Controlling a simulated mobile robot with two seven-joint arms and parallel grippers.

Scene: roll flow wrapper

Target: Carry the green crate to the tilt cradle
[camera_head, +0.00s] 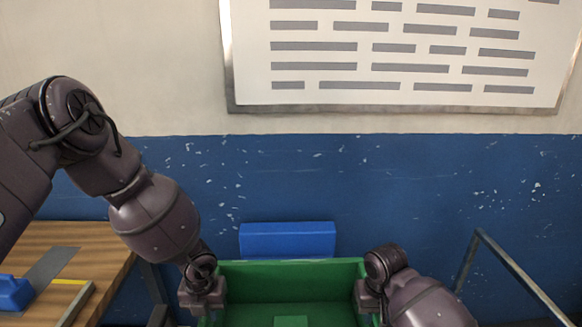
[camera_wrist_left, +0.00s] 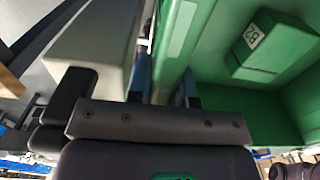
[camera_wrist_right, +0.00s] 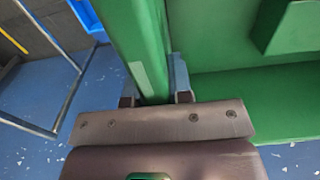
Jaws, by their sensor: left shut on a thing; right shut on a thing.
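The green crate (camera_head: 290,268) is at the bottom middle of the head view, cut off by the lower edge. A green block marked B2 (camera_wrist_left: 268,48) lies inside it. My left gripper (camera_head: 205,302) is shut on the crate's left wall; that wall (camera_wrist_left: 176,38) shows between its fingers in the left wrist view. My right gripper (camera_head: 368,294) is shut on the crate's right wall (camera_wrist_right: 140,45). The crate looks about level; its underside is hidden. I cannot clearly identify the tilt cradle in these views.
A blue panel (camera_head: 287,240) stands behind the crate. A wooden table (camera_head: 112,258) at left bears a blue item (camera_head: 14,294). A metal rail (camera_head: 518,272) is at right. A blue and cream wall with a white board (camera_head: 400,60) closes the back.

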